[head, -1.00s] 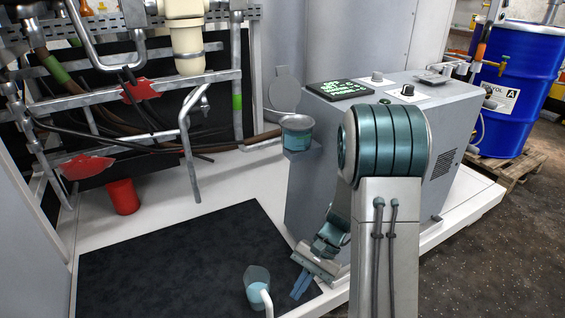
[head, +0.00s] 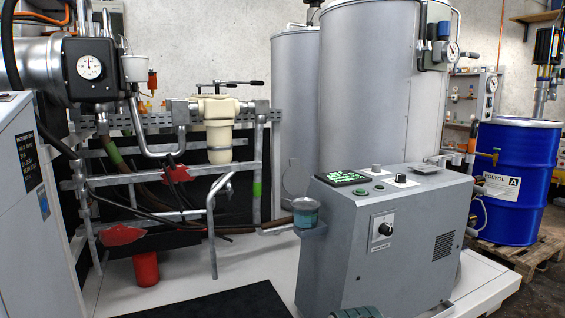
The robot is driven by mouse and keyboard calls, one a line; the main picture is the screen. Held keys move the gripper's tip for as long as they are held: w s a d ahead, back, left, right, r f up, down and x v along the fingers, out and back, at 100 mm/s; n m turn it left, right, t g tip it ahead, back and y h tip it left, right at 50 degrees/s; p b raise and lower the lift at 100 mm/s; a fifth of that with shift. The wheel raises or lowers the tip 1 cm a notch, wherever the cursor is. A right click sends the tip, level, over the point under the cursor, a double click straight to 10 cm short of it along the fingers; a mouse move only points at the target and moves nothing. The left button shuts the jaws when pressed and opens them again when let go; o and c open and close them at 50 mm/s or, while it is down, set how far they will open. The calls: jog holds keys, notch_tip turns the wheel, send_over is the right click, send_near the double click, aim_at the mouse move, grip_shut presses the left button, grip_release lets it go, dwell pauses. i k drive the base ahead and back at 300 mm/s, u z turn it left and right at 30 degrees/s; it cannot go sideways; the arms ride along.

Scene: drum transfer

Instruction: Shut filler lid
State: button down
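The filler cup (head: 306,214), a small teal-green pot with a grey rim, sits on a bracket at the left side of the grey machine cabinet (head: 345,245). A pale grey round lid (head: 293,180) appears to stand upright behind the cup, against the similarly grey tank, so its outline is faint. The cup's mouth looks uncovered. My gripper is out of the picture; only a teal piece of my arm shows at the bottom edge, below the cabinet.
A hose and pipe rack (head: 165,190) stands left of the cup. A red cup (head: 146,268) stands on the white platform. A dark mat (head: 225,302) lies at the front. A blue drum (head: 515,180) stands on a pallet at right.

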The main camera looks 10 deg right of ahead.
aim_at(295, 179)
jog(key=z, duration=0.85)
jog(key=i, duration=0.6)
jog(key=u, duration=0.8)
jog(key=i, duration=0.55)
jog(key=u, duration=0.6)
